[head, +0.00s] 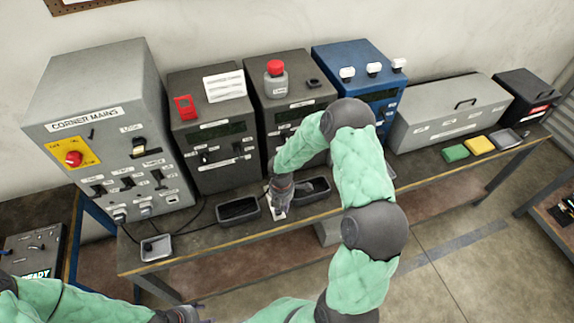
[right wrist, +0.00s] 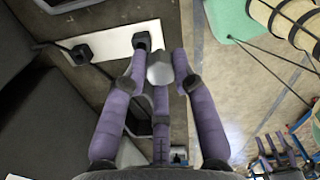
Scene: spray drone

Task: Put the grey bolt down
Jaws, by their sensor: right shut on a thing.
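The grey bolt (right wrist: 160,70) shows in the right wrist view as a short light-grey cylinder between the purple fingertips. My right gripper (right wrist: 158,80) is shut on it, above the bench and beside a white plate (right wrist: 113,45) with dark pegs or sockets. In the head view, my right gripper (head: 280,198) is low over the bench, between two dark trays; the bolt is hidden there. I cannot tell whether the bolt touches anything below. My left gripper (right wrist: 275,158) looks open and empty, apart from the bench; in the head view it is partly cut off at the bottom edge.
A dark tray (head: 238,209) is left of my right gripper and another (head: 313,186) right of it. A small grey tray (head: 156,247) stands at the bench's left end. Control boxes, including a grey one (head: 110,140), line the back. The bench's front edge (head: 230,247) is close.

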